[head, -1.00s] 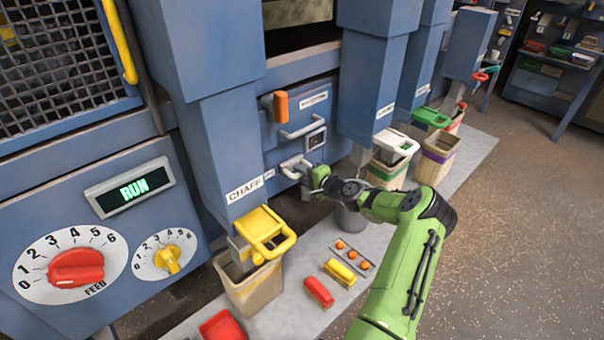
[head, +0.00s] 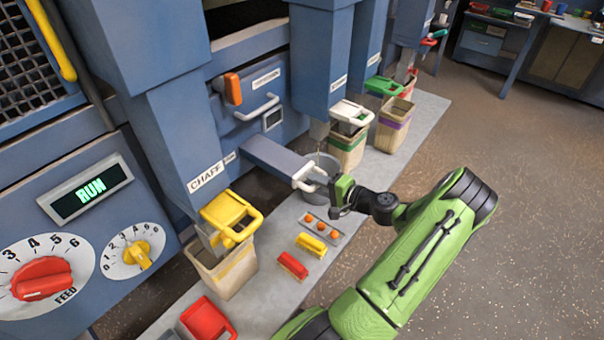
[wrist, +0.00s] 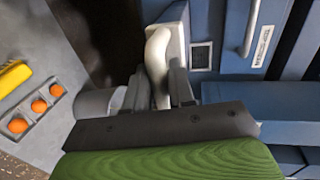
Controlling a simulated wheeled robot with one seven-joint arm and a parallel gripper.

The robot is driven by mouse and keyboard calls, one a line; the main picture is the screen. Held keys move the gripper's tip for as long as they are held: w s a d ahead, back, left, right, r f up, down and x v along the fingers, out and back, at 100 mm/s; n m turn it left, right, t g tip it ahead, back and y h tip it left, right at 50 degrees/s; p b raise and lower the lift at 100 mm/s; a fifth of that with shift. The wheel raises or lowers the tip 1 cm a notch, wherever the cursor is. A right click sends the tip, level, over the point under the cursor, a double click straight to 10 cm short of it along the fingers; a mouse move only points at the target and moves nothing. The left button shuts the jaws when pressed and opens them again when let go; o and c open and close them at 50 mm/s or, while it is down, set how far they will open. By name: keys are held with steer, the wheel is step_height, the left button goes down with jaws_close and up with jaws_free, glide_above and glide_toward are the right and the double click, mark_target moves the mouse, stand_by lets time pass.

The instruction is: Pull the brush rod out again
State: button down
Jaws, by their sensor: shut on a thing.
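A long blue-grey slide (head: 270,158) sticks straight out of the machine front. A white loop handle (head: 308,176) is on its outer end. It looks like the pulled-out part, but no brush bristles show, so I cannot tell whether it is the brush rod. My gripper (head: 330,190) is at this handle. In the wrist view the white handle (wrist: 157,62) stands between the two dark fingers of my gripper (wrist: 158,90), which are shut on it. The slide's inner end is hidden inside the machine.
A yellow-handled chute (head: 230,215) is at left. The floor to the right (head: 520,200) is clear.

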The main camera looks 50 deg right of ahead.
steer(key=shift+s+f, duration=0.1)
steer(key=shift+s, duration=0.5)
steer(key=c, duration=1.3)
jaws_free()
steer(key=shift+s, duration=0.1)
steer(key=shift+o, duration=1)
steer(key=shift+s, duration=0.1)
steer(key=p+v, duration=0.3)
steer(key=v, duration=1.2)
steer(key=shift+s, duration=0.3)
steer(key=shift+a, duration=0.1)
